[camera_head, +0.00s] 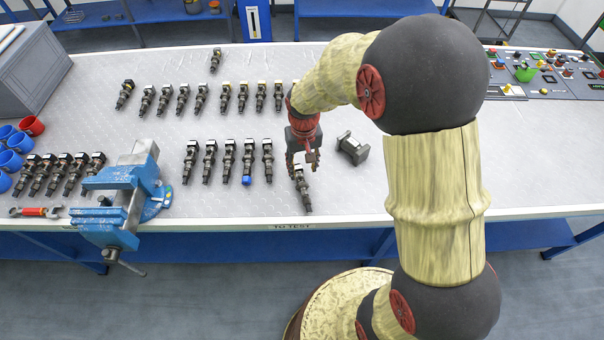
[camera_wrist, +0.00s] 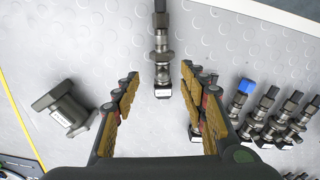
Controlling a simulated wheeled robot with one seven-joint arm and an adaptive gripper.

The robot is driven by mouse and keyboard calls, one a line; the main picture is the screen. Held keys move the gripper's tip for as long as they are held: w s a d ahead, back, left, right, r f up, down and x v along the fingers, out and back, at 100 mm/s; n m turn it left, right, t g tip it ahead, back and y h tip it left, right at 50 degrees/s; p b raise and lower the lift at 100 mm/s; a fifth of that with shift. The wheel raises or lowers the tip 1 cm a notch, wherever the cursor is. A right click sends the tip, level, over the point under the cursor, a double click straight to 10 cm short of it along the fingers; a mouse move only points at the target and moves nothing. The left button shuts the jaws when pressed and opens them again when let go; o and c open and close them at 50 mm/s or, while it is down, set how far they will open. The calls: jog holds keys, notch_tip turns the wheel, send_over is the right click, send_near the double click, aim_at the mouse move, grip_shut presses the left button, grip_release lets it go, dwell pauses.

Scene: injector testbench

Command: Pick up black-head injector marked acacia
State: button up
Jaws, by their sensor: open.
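A dark injector (camera_head: 303,191) lies on the bench below my gripper (camera_head: 304,162), its tip towards the front edge. In the wrist view this injector (camera_wrist: 161,48) points up the picture. Its black head with a small white label lies between the fingertips of my gripper (camera_wrist: 161,78), with a gap on both sides. The fingers are spread and hold nothing. The label is too small to read, so I cannot confirm acacia. Another injector (camera_wrist: 195,133) is partly hidden behind the right finger.
A row of similar injectors (camera_head: 229,160) lies to the left, one with a blue tip (camera_head: 247,181). A dark block-like part (camera_head: 353,148) lies right of my gripper. A blue vise (camera_head: 122,198) stands at the front left.

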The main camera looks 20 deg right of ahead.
aim_at(301, 181)
jog(key=shift+w+f, duration=0.1)
jog(key=shift+f, duration=0.4)
jog(key=f, duration=0.7)
jog(key=shift+a+f+b, duration=0.2)
jog(key=shift+f+b, duration=0.1)
jog(key=shift+f, duration=0.05)
jog(key=shift+c, duration=0.6)
grip_shut()
jog(key=shift+w+r, duration=0.1)
